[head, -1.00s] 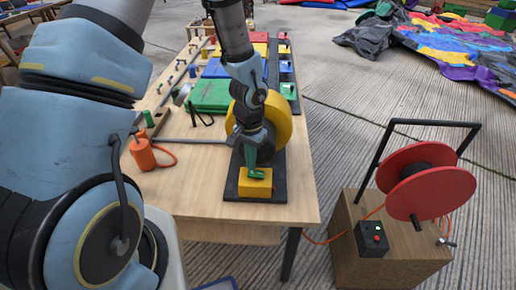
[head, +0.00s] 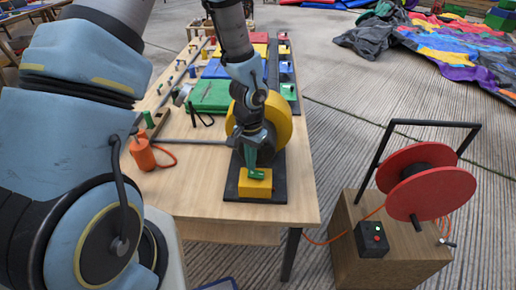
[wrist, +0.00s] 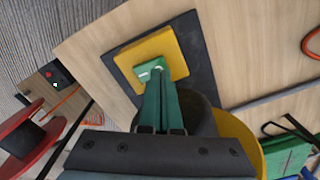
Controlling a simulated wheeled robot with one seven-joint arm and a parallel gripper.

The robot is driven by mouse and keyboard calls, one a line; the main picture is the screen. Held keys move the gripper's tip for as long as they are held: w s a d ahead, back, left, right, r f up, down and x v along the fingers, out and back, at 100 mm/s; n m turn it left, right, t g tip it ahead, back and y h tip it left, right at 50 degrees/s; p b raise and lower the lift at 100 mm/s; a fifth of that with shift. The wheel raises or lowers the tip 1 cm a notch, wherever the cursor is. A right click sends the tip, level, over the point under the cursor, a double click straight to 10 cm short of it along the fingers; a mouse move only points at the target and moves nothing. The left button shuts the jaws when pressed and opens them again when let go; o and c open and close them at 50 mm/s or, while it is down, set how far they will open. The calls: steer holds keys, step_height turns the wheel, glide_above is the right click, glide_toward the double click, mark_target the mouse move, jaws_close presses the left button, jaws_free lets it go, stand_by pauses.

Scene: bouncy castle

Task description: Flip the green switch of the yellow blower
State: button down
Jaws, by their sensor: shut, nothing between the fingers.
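The yellow blower (head: 284,125) stands near the table's front edge, with a round yellow housing on a black base plate. Its yellow switch box (head: 255,188) sits at the plate's near end and also shows in the wrist view (wrist: 178,52). My gripper (head: 256,174) is shut and empty, its green fingers pointing down at the top of the box. In the wrist view the fingertips (wrist: 156,76) are over the box, at the small green switch (wrist: 150,69). The fingers partly cover the switch; I cannot tell whether they touch it or which way it is tilted.
An orange weight-like object (head: 143,154) with a cord lies to the left on the wooden table (head: 215,222). Colored panels with switches fill the table's far part. A red cable reel (head: 430,185) on a wooden box stands to the right, below the table.

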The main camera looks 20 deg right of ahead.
mark_target(251, 173)
steer(key=shift+f+b, duration=0.85)
steer(key=shift+f, duration=0.15)
stand_by(1.0)
steer(key=shift+r, duration=0.2)
steer(key=shift+r+p, duration=3.05)
steer(key=shift+r, duration=0.35)
steer(key=w+a+r+n, duration=0.45)
steer(key=a+r, duration=0.35)
steer(key=a, duration=0.2)
steer(key=s+a+r+n, duration=0.1)
steer(key=a+r+n, duration=0.1)
steer(key=a+r, duration=0.3)
steer(key=s+a+r+n+t, duration=0.1)
steer(key=a+r, duration=0.4)
steer(key=a, duration=0.5)
steer(key=shift+s+a+n+t, duration=0.25)
steer(key=shift+s+n, duration=0.4)
steer(key=shift+n, duration=0.5)
